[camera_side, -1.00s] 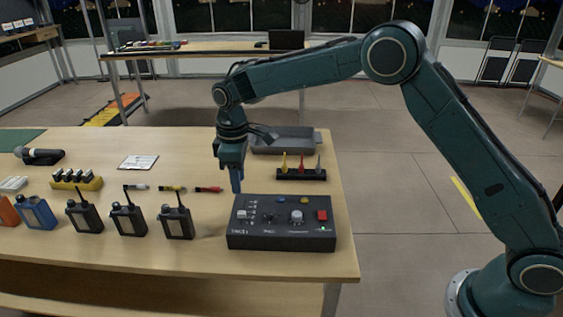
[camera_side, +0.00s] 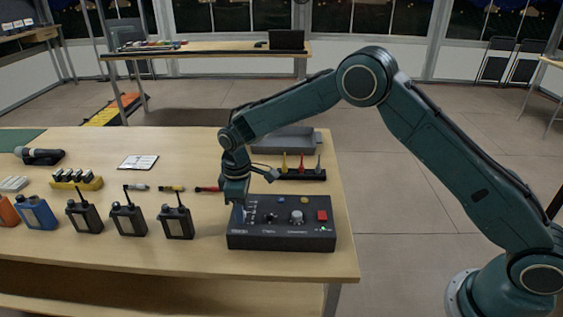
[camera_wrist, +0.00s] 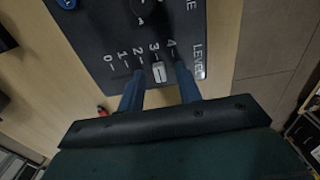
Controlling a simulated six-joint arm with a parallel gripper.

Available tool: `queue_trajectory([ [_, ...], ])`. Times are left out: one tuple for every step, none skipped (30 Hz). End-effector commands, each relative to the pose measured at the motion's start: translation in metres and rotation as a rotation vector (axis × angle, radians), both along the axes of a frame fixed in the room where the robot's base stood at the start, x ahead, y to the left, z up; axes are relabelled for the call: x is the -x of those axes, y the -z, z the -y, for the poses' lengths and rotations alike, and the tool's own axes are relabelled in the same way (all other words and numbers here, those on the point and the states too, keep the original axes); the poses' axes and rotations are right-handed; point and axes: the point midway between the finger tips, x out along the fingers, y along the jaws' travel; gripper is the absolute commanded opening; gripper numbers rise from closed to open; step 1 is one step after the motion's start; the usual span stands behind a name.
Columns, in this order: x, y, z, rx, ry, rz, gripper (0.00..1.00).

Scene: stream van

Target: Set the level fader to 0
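The control box (camera_side: 282,238) is a dark panel near the table's front right. In the wrist view, its level fader has a pale cap (camera_wrist: 159,71) by the 3 mark, on a scale (camera_wrist: 140,54) marked 0 to 4 beside the word LEVEL. My gripper (camera_side: 238,216) is down at the left end of the box in the side view and hides the fader there. In the wrist view, its two blue fingers (camera_wrist: 160,80) are apart, one on each side of the cap, with gaps to it.
The box also carries a grey knob (camera_side: 296,217), a red button (camera_side: 321,215) and small blue and yellow buttons. Several radios, one of them a black radio (camera_side: 176,222), stand to the left. A rack with coloured pieces (camera_side: 301,174) and a grey tray (camera_side: 283,140) lie behind.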

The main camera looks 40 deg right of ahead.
Motion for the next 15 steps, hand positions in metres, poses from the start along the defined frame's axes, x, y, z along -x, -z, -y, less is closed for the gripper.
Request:
queue_trajectory([
  [0.0001,0.0000,0.0001,0.000,0.000,0.000,0.35],
  [0.0001,0.0000,0.0001,0.000,0.000,0.000,0.35],
  [0.0001,0.0000,0.0001,0.000,0.000,0.000,0.33],
  [0.0001,0.0000,0.0001,0.000,0.000,0.000,0.27],
  [0.0001,0.0000,0.0001,0.000,0.000,0.000,0.21],
  [0.0000,-0.0001,0.0000,0.000,0.000,0.000,0.13],
  [0.0000,-0.0001,0.0000,0.000,0.000,0.000,0.07],
  [0.0000,-0.0001,0.0000,0.000,0.000,0.000,0.01],
  [0.0001,-0.0001,0.0001,0.000,0.000,0.000,0.00],
  [0.0001,-0.0001,0.0001,0.000,0.000,0.000,0.00],
  [0.0000,-0.0002,0.0000,0.000,0.000,0.000,0.00],
  [0.0000,-0.0002,0.0000,0.000,0.000,0.000,0.00],
  [0.0000,-0.0002,0.0000,0.000,0.000,0.000,0.00],
  [-0.0001,-0.0002,0.0001,0.000,0.000,0.000,0.00],
  [-0.0004,-0.0002,0.0004,0.000,0.000,0.000,0.00],
])
